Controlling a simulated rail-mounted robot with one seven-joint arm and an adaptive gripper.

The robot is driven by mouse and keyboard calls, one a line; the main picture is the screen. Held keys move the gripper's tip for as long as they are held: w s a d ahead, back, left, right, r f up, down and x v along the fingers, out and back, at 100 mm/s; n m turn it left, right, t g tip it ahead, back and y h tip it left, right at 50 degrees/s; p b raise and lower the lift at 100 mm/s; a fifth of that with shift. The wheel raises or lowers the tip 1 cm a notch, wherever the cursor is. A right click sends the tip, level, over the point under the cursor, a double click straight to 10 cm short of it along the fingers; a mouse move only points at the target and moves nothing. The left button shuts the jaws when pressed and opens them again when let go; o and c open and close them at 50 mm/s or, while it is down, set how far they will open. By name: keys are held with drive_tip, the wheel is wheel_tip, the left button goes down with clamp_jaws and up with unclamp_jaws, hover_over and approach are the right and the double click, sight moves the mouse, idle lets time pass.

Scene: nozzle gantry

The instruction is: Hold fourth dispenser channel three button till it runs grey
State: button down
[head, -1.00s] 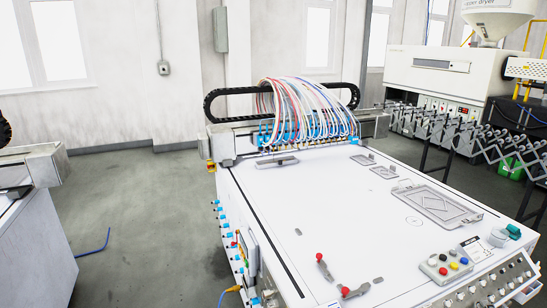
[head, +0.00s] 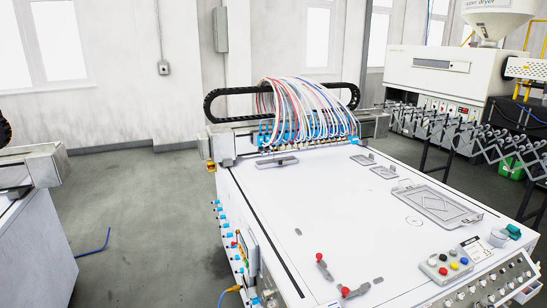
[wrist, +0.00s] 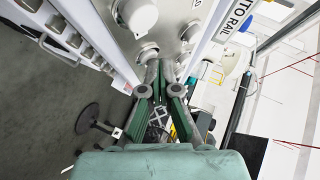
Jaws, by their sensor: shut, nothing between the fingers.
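In the wrist view my gripper (wrist: 163,72) is shut and empty. Its green fingers with grey round joints point at a grey panel (wrist: 165,22) carrying round white knobs or buttons (wrist: 136,14). The fingertips are close to a lower round one (wrist: 148,53); whether they touch it cannot be told. In the head view a row of dispenser nozzles (head: 300,137) with blue fittings and coloured hoses (head: 300,100) hangs on the gantry. I cannot tell which is the fourth dispenser or its channel three button. My gripper is outside the head view.
The white machine bed (head: 340,205) carries red-knobbed clamps (head: 320,258) and a grey frame (head: 436,203). A box with coloured buttons (head: 443,264) sits at its front right, above a panel of knobs (head: 490,290).

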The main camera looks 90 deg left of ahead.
drive_tip(key=shift+r, duration=0.1)
idle(0.8)
drive_tip(key=shift+w+d+r, duration=0.2)
drive_tip(key=shift+d+r, duration=0.3)
drive_tip(key=shift+r, duration=0.15)
drive_tip(key=d+r, duration=0.1)
drive_tip(key=r, duration=0.1)
drive_tip(key=w+d+r+p, duration=0.1)
drive_tip(key=r, duration=0.1)
drive_tip(key=shift+d, duration=0.35)
drive_tip(key=shift+s, duration=0.1)
idle(0.3)
